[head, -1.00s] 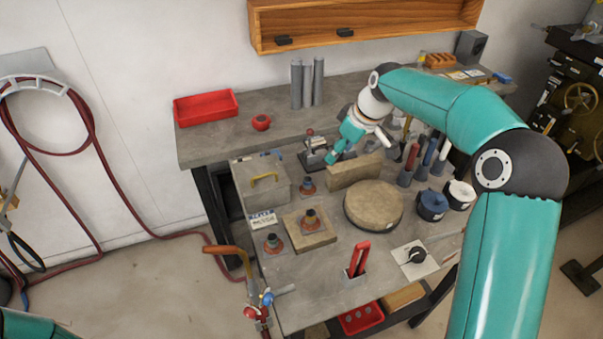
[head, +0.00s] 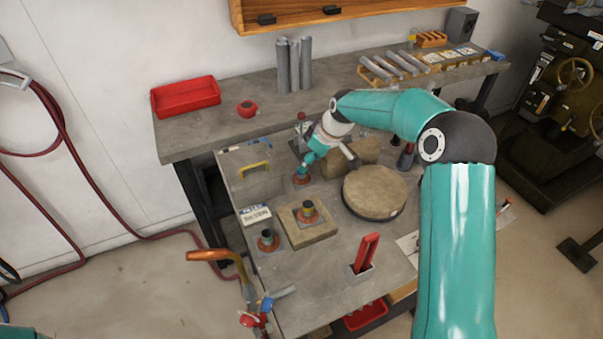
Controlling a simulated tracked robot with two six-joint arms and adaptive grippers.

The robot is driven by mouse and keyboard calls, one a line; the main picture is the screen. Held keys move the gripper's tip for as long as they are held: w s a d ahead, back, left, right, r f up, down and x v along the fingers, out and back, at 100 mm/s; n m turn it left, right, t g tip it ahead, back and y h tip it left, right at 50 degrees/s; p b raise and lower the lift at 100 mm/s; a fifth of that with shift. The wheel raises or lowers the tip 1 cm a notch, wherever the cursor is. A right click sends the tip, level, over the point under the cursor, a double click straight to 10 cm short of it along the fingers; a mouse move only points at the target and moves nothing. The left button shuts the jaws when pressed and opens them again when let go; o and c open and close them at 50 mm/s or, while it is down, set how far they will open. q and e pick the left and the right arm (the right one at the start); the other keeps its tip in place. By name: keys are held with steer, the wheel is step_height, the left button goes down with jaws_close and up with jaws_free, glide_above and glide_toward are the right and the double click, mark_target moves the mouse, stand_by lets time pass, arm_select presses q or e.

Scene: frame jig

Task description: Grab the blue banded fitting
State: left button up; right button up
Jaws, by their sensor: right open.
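Three similar fittings with reddish round bases stand at the left of the work table. The back fitting (head: 301,180) is mostly hidden by my right gripper (head: 305,168), which is open and right at its top; I cannot tell whether they touch. Another fitting (head: 307,212) stands on a square wooden board, with a yellowish band. The third fitting (head: 267,241) stands at the front left, with a dark, greenish-grey upper part. The bands are small, and I cannot clearly make out a blue one. My left gripper is out of view.
A round wooden disc (head: 374,192) and a wooden block (head: 350,162) lie right of the right gripper. A box with a yellow handle (head: 255,168) is to its left. A red-handled tool (head: 366,252) stands at the front.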

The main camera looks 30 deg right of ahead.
mark_target(299, 181)
steer(key=shift+x, duration=1.1)
steer(key=x, duration=0.1)
steer(key=p+x, duration=0.2)
steer(key=x, duration=0.1)
steer(key=shift+w+a+r, duration=0.15)
steer(key=shift+a, duration=0.1)
steer(key=shift+w+f, duration=0.2)
steer(key=shift+f, duration=0.35)
steer(key=shift+s+a, duration=0.1)
jaws_close()
